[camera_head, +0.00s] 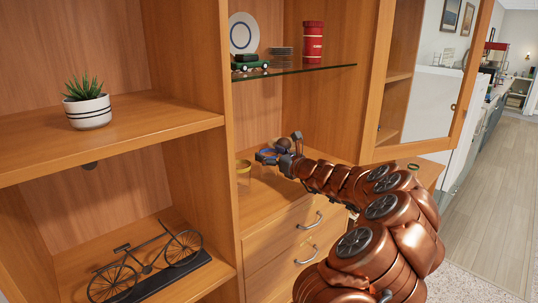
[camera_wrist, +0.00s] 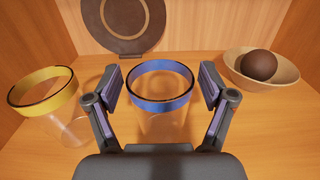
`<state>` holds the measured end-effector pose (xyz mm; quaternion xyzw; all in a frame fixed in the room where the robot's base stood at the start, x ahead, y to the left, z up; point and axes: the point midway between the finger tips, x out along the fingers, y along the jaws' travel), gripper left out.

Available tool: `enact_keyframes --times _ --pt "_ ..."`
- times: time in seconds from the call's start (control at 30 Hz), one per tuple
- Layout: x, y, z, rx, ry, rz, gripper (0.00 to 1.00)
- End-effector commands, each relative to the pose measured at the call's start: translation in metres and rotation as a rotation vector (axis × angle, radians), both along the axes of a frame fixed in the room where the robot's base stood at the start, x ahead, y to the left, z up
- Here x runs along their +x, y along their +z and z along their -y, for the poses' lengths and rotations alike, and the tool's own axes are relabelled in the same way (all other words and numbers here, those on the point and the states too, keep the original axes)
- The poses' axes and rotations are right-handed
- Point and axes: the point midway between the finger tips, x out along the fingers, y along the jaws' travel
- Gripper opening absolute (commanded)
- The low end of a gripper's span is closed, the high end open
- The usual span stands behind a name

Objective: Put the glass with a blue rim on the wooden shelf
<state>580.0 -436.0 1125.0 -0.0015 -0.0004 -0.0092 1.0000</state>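The glass with a blue rim (camera_wrist: 160,122) is upright on the wooden cabinet surface (camera_wrist: 232,150), between the two fingers of my gripper (camera_wrist: 160,92) in the wrist view. The fingers are spread, one on each side of the rim, with a small gap showing. In the head view, my gripper (camera_head: 280,150) is inside the lower right compartment, and only a bit of the blue rim (camera_head: 265,153) shows. A wooden shelf (camera_head: 135,122) on the left bears a potted plant (camera_head: 88,110). A glass shelf (camera_head: 295,72) is above my gripper.
A yellow-rimmed glass (camera_wrist: 48,105) stands close on the left. A bowl (camera_wrist: 242,74) with a brown ball (camera_wrist: 260,65) is at the right, and a brown disc (camera_wrist: 124,20) leans behind. The wooden shelf has bare room beside the plant. An open cabinet door (camera_head: 440,140) is at the right.

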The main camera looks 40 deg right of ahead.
Motion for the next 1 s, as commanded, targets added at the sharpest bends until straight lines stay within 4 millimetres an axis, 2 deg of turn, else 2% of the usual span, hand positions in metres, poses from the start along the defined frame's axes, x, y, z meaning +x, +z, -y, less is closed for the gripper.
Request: enact_keyframes --times 0.43,1.0 --pt "-0.003 0.004 0.001 0.000 -0.001 0.000 0.86" --pt "-0.086 0.004 0.000 -0.001 -0.003 0.002 0.86"
